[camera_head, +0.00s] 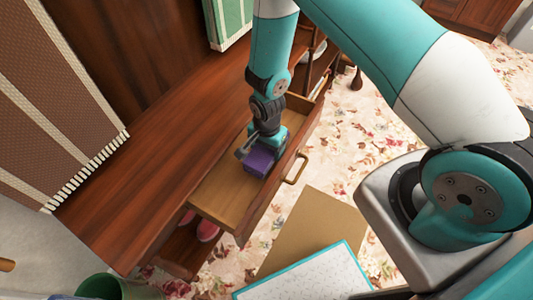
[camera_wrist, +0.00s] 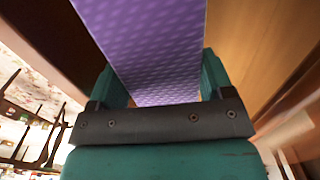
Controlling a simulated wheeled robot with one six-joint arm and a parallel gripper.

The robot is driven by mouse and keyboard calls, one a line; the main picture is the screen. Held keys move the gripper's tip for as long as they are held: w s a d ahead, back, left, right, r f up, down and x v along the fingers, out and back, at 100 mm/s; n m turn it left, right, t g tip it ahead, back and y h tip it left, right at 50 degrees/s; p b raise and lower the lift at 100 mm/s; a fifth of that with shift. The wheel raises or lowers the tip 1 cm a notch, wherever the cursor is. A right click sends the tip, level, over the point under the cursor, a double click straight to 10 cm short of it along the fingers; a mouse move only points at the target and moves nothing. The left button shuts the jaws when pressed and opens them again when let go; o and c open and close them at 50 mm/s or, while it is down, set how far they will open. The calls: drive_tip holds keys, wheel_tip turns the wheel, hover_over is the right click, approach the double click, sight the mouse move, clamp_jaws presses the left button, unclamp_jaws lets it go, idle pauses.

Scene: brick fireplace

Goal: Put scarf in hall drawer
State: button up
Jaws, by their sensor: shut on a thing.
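The scarf (camera_head: 259,161) is a purple folded piece with a fine pale pattern. My gripper (camera_head: 262,145) is shut on it and holds it down inside the open hall drawer (camera_head: 223,197). In the wrist view the scarf (camera_wrist: 145,45) passes up between the two teal fingers of my gripper (camera_wrist: 165,85). The drawer is pulled out of a dark red-brown wooden cabinet and has a brass handle (camera_head: 295,169). The rest of the visible drawer floor is bare. I cannot tell whether the scarf touches the drawer floor.
Pink shoes (camera_head: 207,230) sit on a shelf below the drawer. A brown box or board (camera_head: 305,230) and a white panel with teal edging (camera_head: 310,278) lie in front. A green bin (camera_head: 105,287) stands lower left.

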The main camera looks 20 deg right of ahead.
sight(267, 155)
drive_tip(key=shift+f, duration=1.9)
drive_tip(key=shift+f, duration=0.25)
drive_tip(key=o, duration=0.7)
drive_tip(key=shift+r, duration=0.1)
